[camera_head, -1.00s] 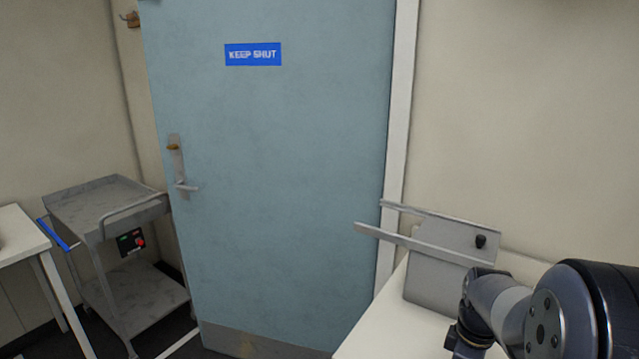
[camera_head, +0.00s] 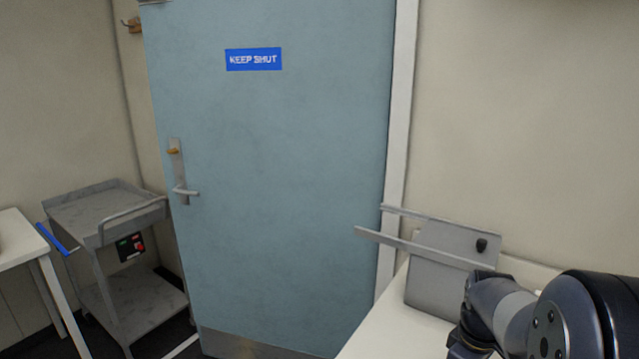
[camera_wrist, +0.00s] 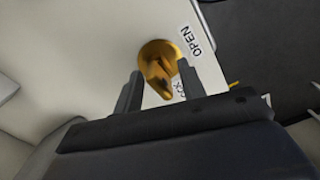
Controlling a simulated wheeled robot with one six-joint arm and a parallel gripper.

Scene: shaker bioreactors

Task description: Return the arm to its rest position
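In the wrist view my gripper (camera_wrist: 159,88) has its two dark fingers spread apart, with gaps and nothing held between them. A brass-coloured turn knob (camera_wrist: 158,66) shows just beyond and between the fingertips, on a pale panel (camera_wrist: 95,45). I cannot tell its exact distance from the fingers. A white label reading "OPEN" (camera_wrist: 190,41) is beside the knob, and a second label is partly hidden behind it. In the head view my arm (camera_head: 560,315) enters at the lower right, folded low; the gripper is out of that view.
A grey trolley (camera_head: 105,215) and a white table (camera_head: 18,240) stand left. At right, a grey box with two flat rails (camera_head: 445,265) rests on a white bench (camera_head: 385,335), close to my arm.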

